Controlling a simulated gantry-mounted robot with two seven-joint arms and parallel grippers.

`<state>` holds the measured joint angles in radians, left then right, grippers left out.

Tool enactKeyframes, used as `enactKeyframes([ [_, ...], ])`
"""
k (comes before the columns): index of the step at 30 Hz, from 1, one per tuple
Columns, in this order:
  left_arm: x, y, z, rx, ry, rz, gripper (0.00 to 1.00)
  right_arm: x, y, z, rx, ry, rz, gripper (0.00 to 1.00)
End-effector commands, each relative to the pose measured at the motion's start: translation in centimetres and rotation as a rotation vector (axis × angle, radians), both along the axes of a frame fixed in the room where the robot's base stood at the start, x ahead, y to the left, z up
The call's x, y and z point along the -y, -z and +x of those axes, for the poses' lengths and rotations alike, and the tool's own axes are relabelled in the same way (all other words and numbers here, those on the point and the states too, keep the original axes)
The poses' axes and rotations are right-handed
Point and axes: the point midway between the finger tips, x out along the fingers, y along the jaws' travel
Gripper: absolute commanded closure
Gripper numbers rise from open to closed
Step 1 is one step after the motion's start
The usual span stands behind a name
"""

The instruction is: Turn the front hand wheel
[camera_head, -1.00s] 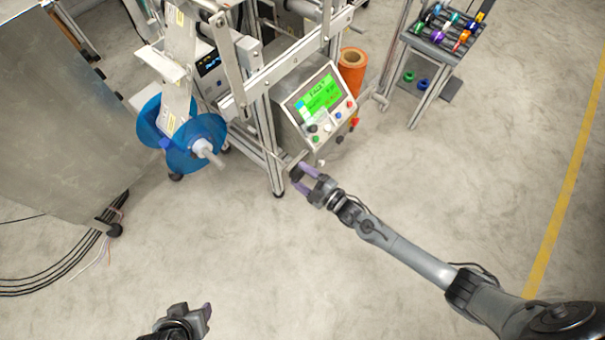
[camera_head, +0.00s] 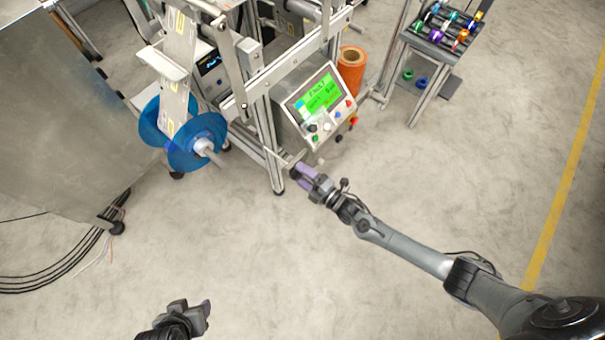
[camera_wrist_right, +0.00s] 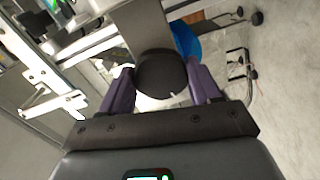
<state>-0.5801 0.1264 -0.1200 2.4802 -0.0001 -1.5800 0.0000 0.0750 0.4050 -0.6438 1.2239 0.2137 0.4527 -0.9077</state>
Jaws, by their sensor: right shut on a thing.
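The front hand wheel shows in the right wrist view as a dark round knob (camera_wrist_right: 161,74) on a flat grey arm. My right gripper (camera_wrist_right: 162,88) has its purple fingers on either side of this knob and is shut on it. In the head view my right gripper (camera_head: 300,170) is at the low front corner of the machine, below the control panel, and covers most of the knob. My left gripper (camera_head: 194,312) is at the bottom of the head view, over bare floor and far from the wheel. Its jaw gap is not clear.
The machine's control panel (camera_head: 317,100) with a green screen is just above my right gripper. A blue film reel (camera_head: 196,142) hangs to the left. An orange roll (camera_head: 351,69) and a rack of small coloured reels (camera_head: 445,30) stand behind. The front floor is clear.

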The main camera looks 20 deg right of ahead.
Motion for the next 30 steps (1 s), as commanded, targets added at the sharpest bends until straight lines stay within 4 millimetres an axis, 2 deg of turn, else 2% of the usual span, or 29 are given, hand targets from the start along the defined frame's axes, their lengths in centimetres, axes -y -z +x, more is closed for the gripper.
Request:
enactKeyframes([
  [6,0.2,0.0,0.0,0.000,-0.006,-0.008,0.48,0.0,0.0,0.0,-0.001,0.000,0.000,0.68],
  [7,0.2,0.0,0.0,0.000,-0.006,-0.009,0.48,0.0,0.0,0.0,-0.001,0.000,0.000,0.34],
  [12,0.3,0.0,0.0,0.000,-0.009,-0.012,0.48,0.0,0.0,0.0,0.000,0.000,0.001,0.12],
  [23,0.2,-0.3,0.0,0.000,-0.006,-0.008,0.48,0.2,0.0,-0.4,-0.001,0.001,0.000,0.12],
  [30,0.0,-1.7,0.0,0.000,0.001,0.000,0.48,1.6,-0.2,-3.2,-0.003,0.001,-0.001,0.12],
])
